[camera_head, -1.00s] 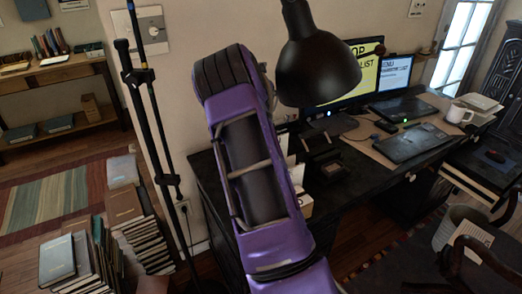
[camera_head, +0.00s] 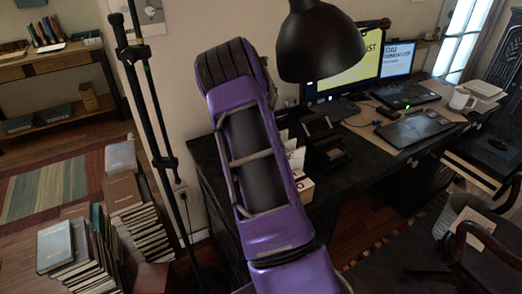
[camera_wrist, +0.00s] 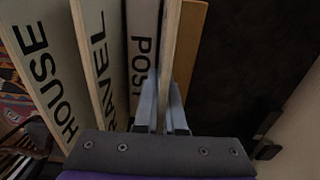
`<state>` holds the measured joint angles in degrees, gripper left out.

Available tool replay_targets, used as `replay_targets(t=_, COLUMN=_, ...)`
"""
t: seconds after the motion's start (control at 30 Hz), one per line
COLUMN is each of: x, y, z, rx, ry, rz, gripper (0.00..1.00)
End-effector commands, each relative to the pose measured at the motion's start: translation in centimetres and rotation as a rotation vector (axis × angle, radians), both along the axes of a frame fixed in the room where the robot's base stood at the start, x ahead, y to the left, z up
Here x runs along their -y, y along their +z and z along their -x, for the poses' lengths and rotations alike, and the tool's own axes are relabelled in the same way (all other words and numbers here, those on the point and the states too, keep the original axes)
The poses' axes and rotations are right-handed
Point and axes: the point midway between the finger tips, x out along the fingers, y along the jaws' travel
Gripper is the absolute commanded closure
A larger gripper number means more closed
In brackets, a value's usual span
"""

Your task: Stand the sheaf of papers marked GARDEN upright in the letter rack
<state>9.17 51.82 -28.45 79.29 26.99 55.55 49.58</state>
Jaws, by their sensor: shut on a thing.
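In the wrist view my gripper (camera_wrist: 163,98) is shut on a thin pale sheaf (camera_wrist: 172,38), seen edge-on. Its marking does not show, so I cannot read GARDEN on it. In the head view, pale papers (camera_head: 297,158) show on the desk beside my purple arm, which hides my gripper.
A chair (camera_head: 480,235) stands at the right. Book stacks (camera_head: 85,255) and a black stand (camera_head: 155,110) are at the left.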

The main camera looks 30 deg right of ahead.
Motion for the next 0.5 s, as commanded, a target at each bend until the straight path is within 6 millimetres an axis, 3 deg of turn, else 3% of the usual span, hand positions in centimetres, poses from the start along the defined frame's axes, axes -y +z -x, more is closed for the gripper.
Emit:
replay_targets(t=0.4, x=-0.07, y=-0.23, z=0.08, rx=-0.003, ry=0.0, rz=-0.002, gripper=1.0)
replay_targets(t=0.5, x=-0.08, y=-0.26, z=0.08, rx=-0.003, ry=0.0, rz=-0.002, gripper=0.79)
